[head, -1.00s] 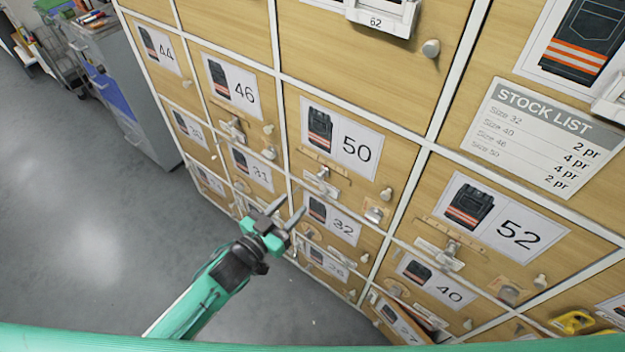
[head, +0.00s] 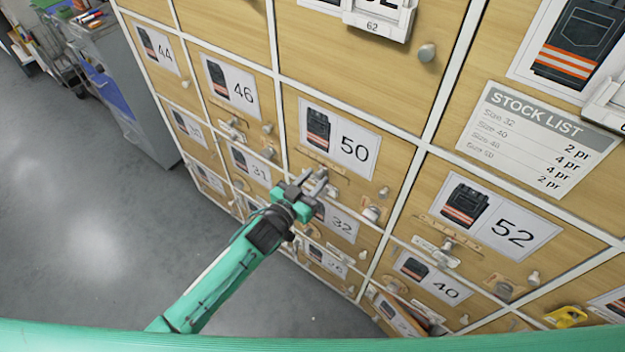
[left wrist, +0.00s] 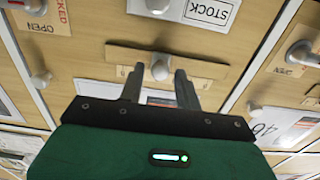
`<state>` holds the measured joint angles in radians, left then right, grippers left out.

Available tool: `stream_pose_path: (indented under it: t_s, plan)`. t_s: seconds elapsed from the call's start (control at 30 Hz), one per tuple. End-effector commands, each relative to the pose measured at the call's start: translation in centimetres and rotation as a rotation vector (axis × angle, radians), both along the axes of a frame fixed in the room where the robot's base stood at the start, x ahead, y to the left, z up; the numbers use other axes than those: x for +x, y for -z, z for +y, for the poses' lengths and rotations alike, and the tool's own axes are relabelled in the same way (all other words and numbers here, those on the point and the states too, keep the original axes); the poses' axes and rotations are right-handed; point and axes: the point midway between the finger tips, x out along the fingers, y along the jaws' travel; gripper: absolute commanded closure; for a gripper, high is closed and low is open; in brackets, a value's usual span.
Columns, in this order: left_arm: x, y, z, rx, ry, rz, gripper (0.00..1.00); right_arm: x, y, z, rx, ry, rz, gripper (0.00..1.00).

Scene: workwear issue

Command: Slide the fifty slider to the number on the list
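The door marked 50 (head: 340,140) is in the middle of the head view. Its slider strip (head: 318,160) lies under the label, mostly hidden by my left gripper (head: 314,184). In the left wrist view the slider's pale knob (left wrist: 160,70) stands on a wooden strip (left wrist: 118,52), between the tips of my open left gripper (left wrist: 159,78). I cannot tell whether a finger touches it. The stock list (head: 540,135) on a door at the right gives size 50 as 2 pr. My right gripper is not in view.
Doors 46 (head: 230,85), 31 (head: 250,165), 32 (head: 340,222) and 52 (head: 495,222) surround door 50. A round door knob (head: 384,192) and a latch (head: 372,213) sit at its lower right. Open floor (head: 70,220) lies to the left.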

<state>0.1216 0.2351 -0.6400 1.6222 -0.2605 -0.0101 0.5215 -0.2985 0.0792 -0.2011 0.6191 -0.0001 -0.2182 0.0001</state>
Motion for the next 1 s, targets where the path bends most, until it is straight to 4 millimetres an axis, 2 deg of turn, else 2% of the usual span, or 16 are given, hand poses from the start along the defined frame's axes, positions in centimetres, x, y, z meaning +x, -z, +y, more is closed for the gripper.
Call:
stream_pose_path:
  t_s: [0.03, 0.17, 0.37, 0.57, 0.8, 0.83, 0.9, 0.93, 1.0]
  plan:
    - [0.0, 0.0, 0.0, 0.000, 0.000, 0.000, 0.76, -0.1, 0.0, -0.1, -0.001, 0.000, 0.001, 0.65]
    - [0.0, 0.0, 0.0, 0.000, 0.000, 0.000, 1.00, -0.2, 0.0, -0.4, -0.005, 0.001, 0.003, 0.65]
    - [0.2, 0.0, 0.3, 0.001, 0.000, 0.000, 1.00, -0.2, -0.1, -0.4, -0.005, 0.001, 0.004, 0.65]
    - [1.5, -0.1, 2.2, 0.002, -0.001, 0.000, 1.00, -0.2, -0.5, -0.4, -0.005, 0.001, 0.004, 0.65]
    - [1.5, 0.0, 2.2, 0.000, -0.001, 0.000, 1.00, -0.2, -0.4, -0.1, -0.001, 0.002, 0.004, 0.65]
    - [1.5, 0.0, 2.2, 0.000, -0.001, 0.000, 0.77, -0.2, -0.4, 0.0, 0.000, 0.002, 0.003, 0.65]
    - [1.5, 0.0, 2.2, 0.000, -0.001, 0.000, 0.63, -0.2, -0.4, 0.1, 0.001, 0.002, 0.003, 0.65]
    - [1.5, 0.0, 2.2, 0.000, -0.001, 0.000, 0.59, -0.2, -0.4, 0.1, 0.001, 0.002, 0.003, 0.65]
    - [1.5, 0.0, 2.2, 0.000, 0.000, 0.000, 0.59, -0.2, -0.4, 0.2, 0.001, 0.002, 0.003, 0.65]
